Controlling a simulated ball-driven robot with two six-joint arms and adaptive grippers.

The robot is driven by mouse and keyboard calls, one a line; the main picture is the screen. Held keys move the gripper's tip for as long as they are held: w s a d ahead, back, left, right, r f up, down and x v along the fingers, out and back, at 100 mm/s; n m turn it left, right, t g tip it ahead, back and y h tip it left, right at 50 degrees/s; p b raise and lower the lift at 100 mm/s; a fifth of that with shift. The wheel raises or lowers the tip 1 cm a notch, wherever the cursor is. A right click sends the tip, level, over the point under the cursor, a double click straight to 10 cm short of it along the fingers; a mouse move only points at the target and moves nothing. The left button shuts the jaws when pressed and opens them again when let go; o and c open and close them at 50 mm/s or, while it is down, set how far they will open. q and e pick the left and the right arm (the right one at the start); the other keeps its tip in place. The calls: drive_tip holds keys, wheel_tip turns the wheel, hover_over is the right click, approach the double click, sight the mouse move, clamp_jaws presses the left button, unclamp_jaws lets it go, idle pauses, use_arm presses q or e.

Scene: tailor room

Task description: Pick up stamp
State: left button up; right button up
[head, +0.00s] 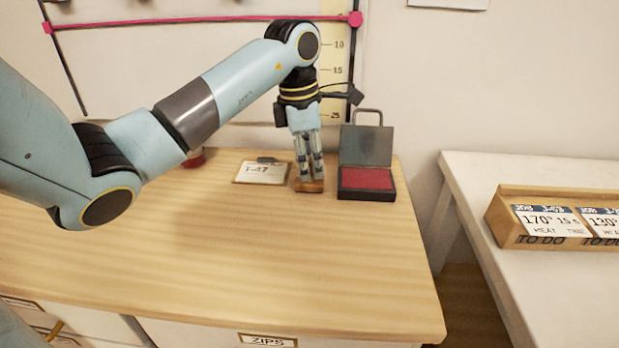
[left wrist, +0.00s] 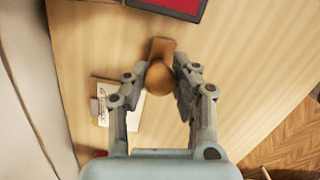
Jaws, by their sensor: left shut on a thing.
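The stamp has a round wooden knob (left wrist: 159,77) and a flat wooden base (left wrist: 162,46), both clear in the left wrist view. In the head view its brown base (head: 309,186) shows on the table, just under the fingertips. My left gripper (head: 310,176) points down from above and is shut on the stamp, with one finger on each side of the knob. It also shows in the left wrist view (left wrist: 161,75). The fingers hide most of the knob in the head view. My right gripper is in neither view.
An open ink pad (head: 367,180) with a red surface stands close to the right of the stamp. A small card on a clipboard (head: 262,173) lies to the left. The front of the wooden table (head: 250,270) is clear. A white table (head: 560,290) with a card holder (head: 508,218) stands at right.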

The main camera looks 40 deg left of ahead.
use_arm(q)
clamp_jaws()
